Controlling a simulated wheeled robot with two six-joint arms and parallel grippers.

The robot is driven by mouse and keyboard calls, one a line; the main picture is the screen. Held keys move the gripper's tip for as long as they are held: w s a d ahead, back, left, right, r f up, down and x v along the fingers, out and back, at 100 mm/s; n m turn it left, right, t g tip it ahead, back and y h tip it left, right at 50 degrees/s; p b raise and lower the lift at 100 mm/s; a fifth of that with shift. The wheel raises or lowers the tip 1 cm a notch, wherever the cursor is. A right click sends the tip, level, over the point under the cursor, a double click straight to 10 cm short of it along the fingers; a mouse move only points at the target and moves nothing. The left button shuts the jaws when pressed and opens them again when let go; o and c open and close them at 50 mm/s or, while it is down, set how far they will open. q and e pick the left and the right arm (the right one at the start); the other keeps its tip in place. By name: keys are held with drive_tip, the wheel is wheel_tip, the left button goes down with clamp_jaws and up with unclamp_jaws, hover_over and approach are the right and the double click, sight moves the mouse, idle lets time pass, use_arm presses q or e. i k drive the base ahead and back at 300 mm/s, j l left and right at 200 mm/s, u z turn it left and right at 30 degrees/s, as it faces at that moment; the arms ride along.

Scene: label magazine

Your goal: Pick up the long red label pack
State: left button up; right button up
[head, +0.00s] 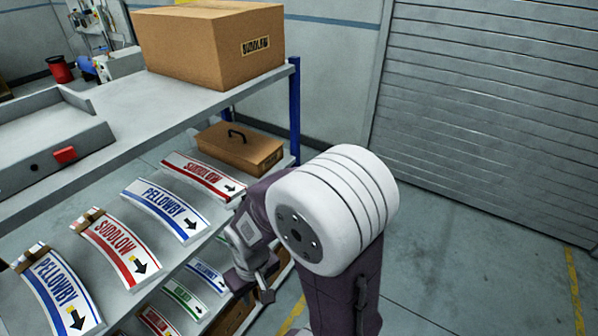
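Two large curved red-and-white label packs marked SUDDLOW lie on the middle shelf. One red pack (203,174) is at the back, near the brown case, its lettering turned the other way round. The other red pack (122,247) lies between two blue packs and has a brown strap at its far end. A smaller red pack (156,321) is partly visible on the shelf below. My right gripper (253,287) hangs beside the shelf edge, to the right of the packs, with its fingers apart and nothing between them. My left gripper is not in view.
Blue PELLOWBY packs (165,208) (58,290) share the middle shelf. Smaller green (184,299) and blue packs (207,276) lie below. A brown case (240,147) stands at the shelf's back. A cardboard box (205,48) sits above. A blue post (295,110) marks the corner; floor at right is clear.

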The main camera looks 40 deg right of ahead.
sight(226, 192)
drive_tip(key=z, duration=0.7)
drive_tip(key=i+l, duration=0.15)
drive_tip(key=l, duration=0.2)
drive_tip(key=i+l, duration=0.15)
drive_tip(key=l, duration=0.15)
drive_tip(key=i+l, duration=0.15)
drive_tip(key=l, duration=0.2)
drive_tip(key=i+l+u, duration=0.1)
drive_tip(key=l, duration=0.2)
drive_tip(key=i+l, duration=0.2)
drive_tip(key=l, duration=0.15)
drive_tip(key=i, duration=0.5)
